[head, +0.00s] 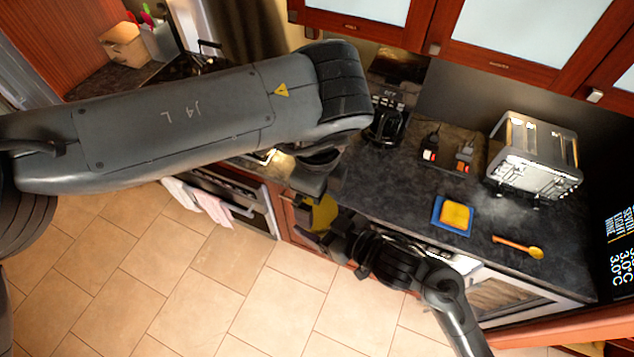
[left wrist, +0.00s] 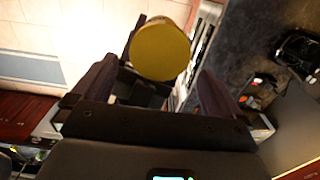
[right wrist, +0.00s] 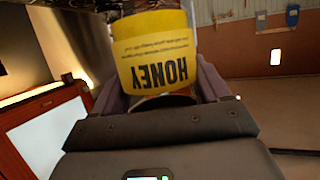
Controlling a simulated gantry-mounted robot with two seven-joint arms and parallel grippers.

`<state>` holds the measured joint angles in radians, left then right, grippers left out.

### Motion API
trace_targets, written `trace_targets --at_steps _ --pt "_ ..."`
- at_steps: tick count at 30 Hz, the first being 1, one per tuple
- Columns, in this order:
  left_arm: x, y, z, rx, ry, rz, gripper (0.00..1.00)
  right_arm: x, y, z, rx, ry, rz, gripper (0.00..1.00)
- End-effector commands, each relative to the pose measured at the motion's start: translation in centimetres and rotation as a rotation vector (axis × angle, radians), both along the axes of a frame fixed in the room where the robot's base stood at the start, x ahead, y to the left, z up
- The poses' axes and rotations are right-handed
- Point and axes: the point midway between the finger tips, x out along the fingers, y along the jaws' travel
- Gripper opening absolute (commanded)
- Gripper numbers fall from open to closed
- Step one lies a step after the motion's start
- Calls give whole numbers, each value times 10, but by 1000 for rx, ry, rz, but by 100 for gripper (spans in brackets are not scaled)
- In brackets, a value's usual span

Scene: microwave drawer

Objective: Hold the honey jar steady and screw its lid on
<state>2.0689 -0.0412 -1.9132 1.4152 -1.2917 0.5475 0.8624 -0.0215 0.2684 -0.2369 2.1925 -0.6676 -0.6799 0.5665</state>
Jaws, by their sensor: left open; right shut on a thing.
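The honey jar (right wrist: 155,65) has a yellow label reading HONEY, upside down in the right wrist view. My right gripper (right wrist: 157,92) is shut on it, one finger on each side. In the head view, the yellow piece (head: 322,213) between my two hands is partly hidden by them. In the left wrist view, a round yellow lid (left wrist: 160,49) shows face-on, between and beyond the fingers of my left gripper (left wrist: 155,75). That gripper is open, and I see no contact. I cannot tell how the lid is seated on the jar.
The tiled floor (head: 240,290) is clear.

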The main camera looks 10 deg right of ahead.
Motion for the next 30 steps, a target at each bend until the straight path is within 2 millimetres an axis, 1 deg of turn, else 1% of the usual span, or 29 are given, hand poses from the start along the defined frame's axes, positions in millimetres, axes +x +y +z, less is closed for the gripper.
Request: trace_targets --at_steps 1,3,9,15,23,24,26,30 --pt "0 0 -8 2 3 -1 100 0 0 1 1 -2 0 0" --pt "0 0 -17 2 1 -1 100 0 0 1 1 -2 0 0" --pt "0 0 -38 3 1 -1 100 0 0 1 1 -2 0 0" --pt "0 0 -46 1 -1 0 100 0 0 1 1 -2 0 0" --pt "0 0 -47 1 -1 0 100 0 0 1 1 -2 0 0" --pt "0 0 -47 1 -1 0 98 0 0 1 1 -2 0 0" --pt "0 0 -47 1 -1 0 89 0 0 1 1 -2 0 0" --pt "0 0 -47 1 -1 0 68 0 0 1 1 -2 0 0"
